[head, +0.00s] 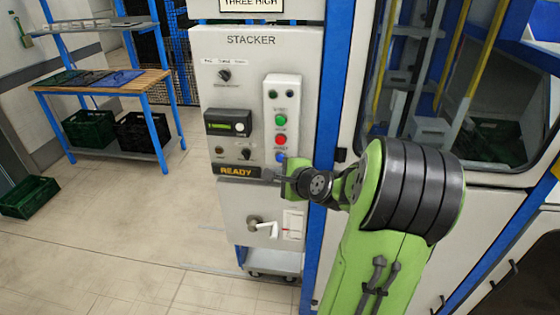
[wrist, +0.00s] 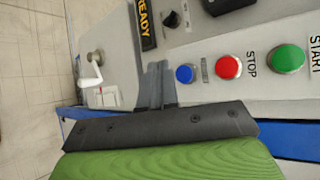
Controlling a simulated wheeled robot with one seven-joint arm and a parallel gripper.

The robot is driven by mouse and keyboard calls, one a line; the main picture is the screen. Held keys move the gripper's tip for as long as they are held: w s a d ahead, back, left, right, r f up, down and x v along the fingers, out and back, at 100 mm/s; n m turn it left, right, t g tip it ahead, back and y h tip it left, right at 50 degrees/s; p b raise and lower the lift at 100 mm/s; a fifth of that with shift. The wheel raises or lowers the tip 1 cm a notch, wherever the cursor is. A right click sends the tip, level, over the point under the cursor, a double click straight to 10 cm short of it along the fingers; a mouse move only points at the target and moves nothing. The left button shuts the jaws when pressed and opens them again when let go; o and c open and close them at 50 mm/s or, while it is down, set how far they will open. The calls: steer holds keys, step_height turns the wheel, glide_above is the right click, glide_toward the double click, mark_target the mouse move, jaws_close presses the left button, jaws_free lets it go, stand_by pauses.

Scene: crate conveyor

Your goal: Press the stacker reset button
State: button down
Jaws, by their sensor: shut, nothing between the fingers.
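The stacker control panel (head: 240,65) stands upright in the middle of the head view. On its raised button box, a blue button (head: 280,157) is lowest, under the red stop button (head: 281,139) and the green start button (head: 280,120). The blue button's label is too small to read surely. My gripper (head: 267,175) is shut and empty in front of the panel, just below and left of the blue button. In the wrist view, the shut fingertips (wrist: 156,66) are beside the blue button (wrist: 185,74), apart from it in the picture. Contact with the panel cannot be told.
A lit READY display (head: 238,170) and a black selector knob (head: 246,153) are close to the fingers. A white-handled switch (head: 264,228) sticks out below. A blue frame post (head: 328,110) stands right of the panel. Open floor (head: 110,235) lies left.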

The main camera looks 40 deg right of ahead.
steer(key=shift+s+a, duration=0.8)
steer(key=shift+a, duration=0.25)
